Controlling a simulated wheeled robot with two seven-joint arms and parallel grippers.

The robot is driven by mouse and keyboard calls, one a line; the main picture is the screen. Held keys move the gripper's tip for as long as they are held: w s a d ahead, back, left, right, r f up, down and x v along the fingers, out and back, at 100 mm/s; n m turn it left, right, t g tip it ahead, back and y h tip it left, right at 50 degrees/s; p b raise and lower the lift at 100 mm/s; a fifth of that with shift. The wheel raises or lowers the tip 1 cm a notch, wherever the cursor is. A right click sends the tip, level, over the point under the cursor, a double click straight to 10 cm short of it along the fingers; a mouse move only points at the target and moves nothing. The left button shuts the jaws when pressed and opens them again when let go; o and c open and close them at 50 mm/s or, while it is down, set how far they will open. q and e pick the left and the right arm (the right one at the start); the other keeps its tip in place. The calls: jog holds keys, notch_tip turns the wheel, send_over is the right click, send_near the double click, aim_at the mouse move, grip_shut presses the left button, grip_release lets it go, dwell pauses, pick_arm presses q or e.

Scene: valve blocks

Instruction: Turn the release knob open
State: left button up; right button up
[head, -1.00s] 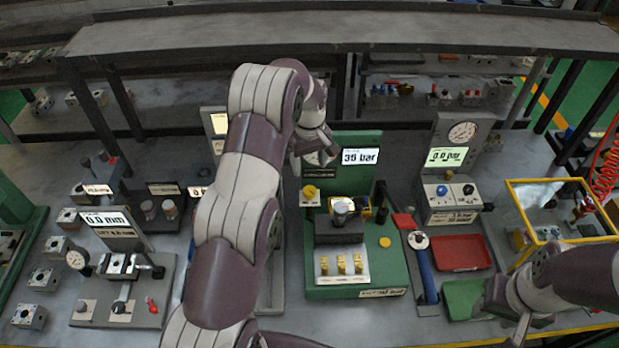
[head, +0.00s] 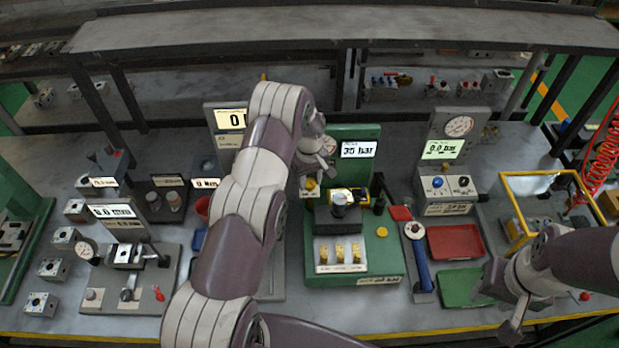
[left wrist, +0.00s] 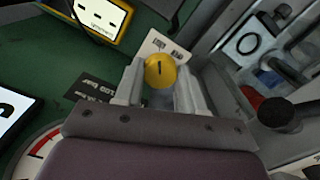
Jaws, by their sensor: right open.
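The yellow round knob (head: 311,187) with a dark line mark sits on a pale labelled plate of the green test stand (head: 391,262). My left gripper (head: 313,178) has come down over it. In the left wrist view the knob (left wrist: 160,71) lies between the two fingers of my left gripper (left wrist: 163,85), one on each side. The fingers look apart, and I cannot tell whether either touches the knob. My right gripper (head: 505,305) is open and empty at the front right, above the table.
A bar display (head: 358,149) stands behind the knob on the green stand. A yellow-framed meter (head: 349,196) and dark block sit to its right. A blue-handled tool (head: 421,265), red tray (head: 456,242) and green tray (head: 463,288) lie further right.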

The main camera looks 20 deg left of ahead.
pick_arm(q)
jog(key=m+b, duration=0.2)
jog(key=shift+w+f+m+b, duration=0.1)
jog(key=shift+f+m+b, duration=0.05)
jog(key=shift+m+b, duration=0.2)
jog(key=m+b, duration=0.2)
jog(key=m, duration=0.1)
jog(key=shift+m, duration=0.35)
jog(key=m+b, duration=0.2)
jog(key=m, duration=0.2)
jog(key=shift+r+m+b, duration=0.25)
jog(key=shift+m+b, duration=0.5)
jog(key=shift+m, duration=0.95)
jog(key=o, duration=1.1)
jog(key=shift+c, duration=0.2)
